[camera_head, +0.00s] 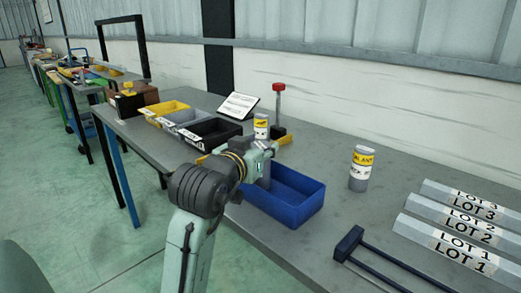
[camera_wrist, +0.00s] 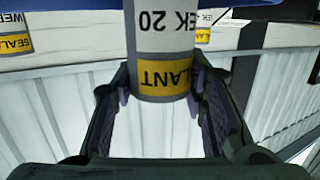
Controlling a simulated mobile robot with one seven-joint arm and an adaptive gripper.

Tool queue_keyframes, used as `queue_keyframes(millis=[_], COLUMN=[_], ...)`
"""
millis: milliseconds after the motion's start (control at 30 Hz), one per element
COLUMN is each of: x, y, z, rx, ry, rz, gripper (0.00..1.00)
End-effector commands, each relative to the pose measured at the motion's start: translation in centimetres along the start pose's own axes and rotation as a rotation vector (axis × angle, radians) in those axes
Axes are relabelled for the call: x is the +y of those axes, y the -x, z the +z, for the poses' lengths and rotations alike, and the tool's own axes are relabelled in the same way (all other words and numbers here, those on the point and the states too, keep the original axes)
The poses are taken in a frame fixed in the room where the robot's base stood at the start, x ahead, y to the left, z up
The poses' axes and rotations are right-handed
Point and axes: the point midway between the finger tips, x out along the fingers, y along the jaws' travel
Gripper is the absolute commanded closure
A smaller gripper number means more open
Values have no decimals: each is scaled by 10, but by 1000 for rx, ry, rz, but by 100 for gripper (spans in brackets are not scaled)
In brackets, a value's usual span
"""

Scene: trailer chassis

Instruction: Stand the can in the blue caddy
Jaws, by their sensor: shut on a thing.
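My gripper (camera_head: 268,152) is above the left end of the blue caddy (camera_head: 298,213), a low open tray on the bench. In the wrist view my gripper (camera_wrist: 165,100) is shut on a can (camera_wrist: 160,35) with white and yellow labels reading SEALANT and WEEK 20. In the head view the can is mostly hidden by the gripper; a grey upright part below the fingers, at the caddy's left end, looks like its lower body (camera_head: 264,180). It looks about upright. Whether its base touches the caddy floor cannot be told.
A similar can (camera_head: 361,168) stands right of the caddy, another (camera_head: 261,126) behind my gripper. A red-topped post (camera_head: 279,108) stands at the back. Black (camera_head: 213,133), grey and yellow bins are left. A blue-black frame (camera_head: 349,243) and LOT bars (camera_head: 460,247) are right.

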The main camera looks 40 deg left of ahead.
Motion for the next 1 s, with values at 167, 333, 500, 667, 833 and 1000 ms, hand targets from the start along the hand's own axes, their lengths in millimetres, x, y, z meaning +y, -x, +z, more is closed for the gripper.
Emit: queue_keyframes(millis=[167, 333, 500, 667, 833, 1000], x=[0, 0, 0, 0, 0, 0], y=[0, -1, -1, -1, -1, -1], z=[5, 5, 8, 8, 8, 8], rx=[2, 2, 1, 1, 1, 1], ry=[-2, -1, -1, -1, -1, -1], rz=[0, 0, 0, 0, 0, 0], gripper=[100, 100, 56, 46, 40, 40])
